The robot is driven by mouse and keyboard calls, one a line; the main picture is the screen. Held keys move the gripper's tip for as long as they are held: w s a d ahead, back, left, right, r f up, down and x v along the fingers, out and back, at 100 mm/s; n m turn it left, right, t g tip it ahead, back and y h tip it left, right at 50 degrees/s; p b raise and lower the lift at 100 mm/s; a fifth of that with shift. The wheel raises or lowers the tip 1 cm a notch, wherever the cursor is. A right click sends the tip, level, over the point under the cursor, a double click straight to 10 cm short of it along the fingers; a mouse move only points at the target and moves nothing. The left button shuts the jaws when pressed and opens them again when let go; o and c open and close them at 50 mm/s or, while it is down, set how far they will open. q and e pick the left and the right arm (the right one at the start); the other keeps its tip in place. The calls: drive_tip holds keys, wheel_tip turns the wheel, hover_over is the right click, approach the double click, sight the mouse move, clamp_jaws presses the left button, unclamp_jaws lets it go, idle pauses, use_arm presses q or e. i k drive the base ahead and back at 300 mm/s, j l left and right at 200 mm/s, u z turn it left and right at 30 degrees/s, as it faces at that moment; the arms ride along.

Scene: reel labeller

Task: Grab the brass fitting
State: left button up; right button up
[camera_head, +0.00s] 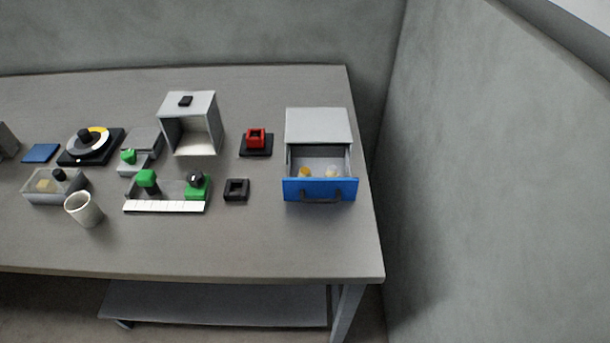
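A grey drawer unit with a blue front (319,190) stands at the right end of the table, its drawer pulled open. Inside the drawer lie a small yellow-gold piece (305,172) and a paler, cream-coloured piece (330,172). The yellow-gold piece looks brass-like, but both are too small to identify surely as the brass fitting. A tan piece (45,185) also shows in a grey tray at the left. Neither of my grippers is in view.
An open-fronted grey box (190,122), a red block on a black base (256,140), a black square frame (236,190), a fixture with green blocks and a white strip (165,206), and a white cup (83,209) stand left of the drawer. The table's front strip is clear.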

sight(304, 172)
drive_tip(key=j+z, duration=0.4)
drive_tip(key=k+j+z, duration=0.15)
drive_tip(key=z, duration=0.2)
drive_tip(key=k+j+z, duration=0.2)
drive_tip(key=j+z, duration=0.2)
